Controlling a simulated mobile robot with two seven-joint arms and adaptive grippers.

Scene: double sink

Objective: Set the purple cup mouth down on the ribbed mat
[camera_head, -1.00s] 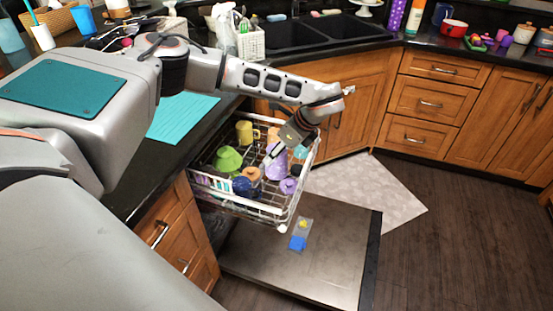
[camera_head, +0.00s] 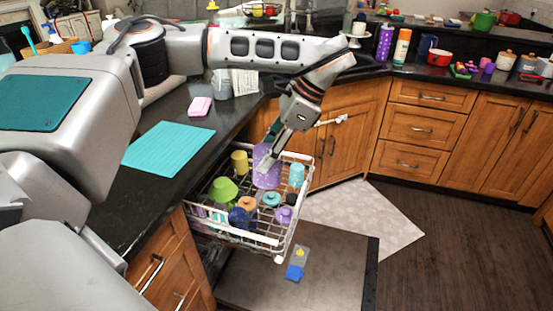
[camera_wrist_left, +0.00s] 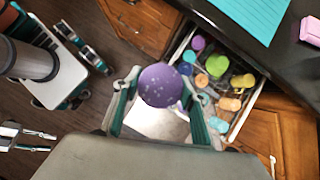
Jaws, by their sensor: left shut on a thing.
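The purple cup (camera_head: 267,174) is speckled and hangs from my left gripper (camera_head: 268,155) over the open dish rack, close to upright. In the left wrist view the cup (camera_wrist_left: 161,85) shows as a round, closed purple face between the two fingers (camera_wrist_left: 161,100). The left gripper is shut on it. The cup's mouth is not visible. The ribbed mat (camera_head: 168,148) is a teal rectangle lying flat on the black counter, left of the cup; it also shows at the top of the left wrist view (camera_wrist_left: 253,15). It is bare.
The pulled-out white wire rack (camera_head: 283,232) holds several cups, among them a yellow cup (camera_head: 240,162), a green one (camera_head: 223,190) and a light blue one (camera_head: 296,175). A pink sponge (camera_head: 200,107) lies behind the mat. The counter edge lies between rack and mat.

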